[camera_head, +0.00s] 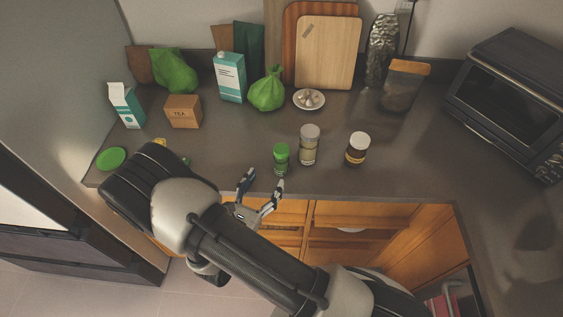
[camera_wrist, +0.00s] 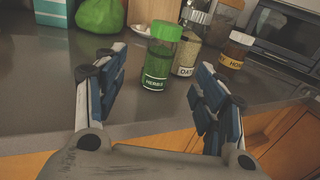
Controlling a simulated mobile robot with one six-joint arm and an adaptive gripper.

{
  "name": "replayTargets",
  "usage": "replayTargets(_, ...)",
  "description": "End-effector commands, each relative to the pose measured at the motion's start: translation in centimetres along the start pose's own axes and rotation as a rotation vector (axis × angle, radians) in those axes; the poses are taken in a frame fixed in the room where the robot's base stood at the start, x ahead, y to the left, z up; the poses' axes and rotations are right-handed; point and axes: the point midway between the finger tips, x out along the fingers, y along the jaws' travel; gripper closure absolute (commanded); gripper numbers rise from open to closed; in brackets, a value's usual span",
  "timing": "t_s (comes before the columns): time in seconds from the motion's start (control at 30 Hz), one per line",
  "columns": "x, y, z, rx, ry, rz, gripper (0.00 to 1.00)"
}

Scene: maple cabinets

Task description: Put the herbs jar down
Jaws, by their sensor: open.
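The herbs jar (camera_head: 281,157) is a small green-filled jar with a bright green lid. It stands upright on the dark countertop (camera_head: 230,170) near its front edge. In the wrist view the jar (camera_wrist: 159,57) shows its "HERBS" label, ahead of and between the fingers but beyond their tips. My gripper (camera_head: 262,179) is open and empty at the counter's front edge, just in front of the jar and a little to its left. The open fingers also show in the wrist view (camera_wrist: 156,62), with a gap between them and the jar.
An oats jar (camera_head: 309,146) and a honey jar (camera_head: 357,148) stand right of the herbs jar. Cartons, a tea box (camera_head: 183,111), green bags and a small plate (camera_head: 309,99) are behind. A toaster oven (camera_head: 510,105) is at right.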

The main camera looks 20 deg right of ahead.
Motion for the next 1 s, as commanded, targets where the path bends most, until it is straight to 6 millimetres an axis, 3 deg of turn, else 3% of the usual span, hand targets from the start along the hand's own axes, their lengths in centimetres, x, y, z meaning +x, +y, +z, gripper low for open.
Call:
replayTargets(0.1, 2.7, -0.2, -0.1, 0.001, 0.001, -0.008, 0.36)
replayTargets(0.23, 4.7, -0.1, -0.1, 0.002, 0.000, -0.006, 0.36)
replayTargets(0.47, 6.2, -0.1, 0.0, 0.001, 0.000, -0.003, 0.36)
replayTargets(0.8, 10.6, -0.4, 0.2, 0.002, 0.001, -0.003, 0.36)
replayTargets(1.0, 10.9, -0.3, 0.2, 0.001, 0.001, -0.001, 0.36)
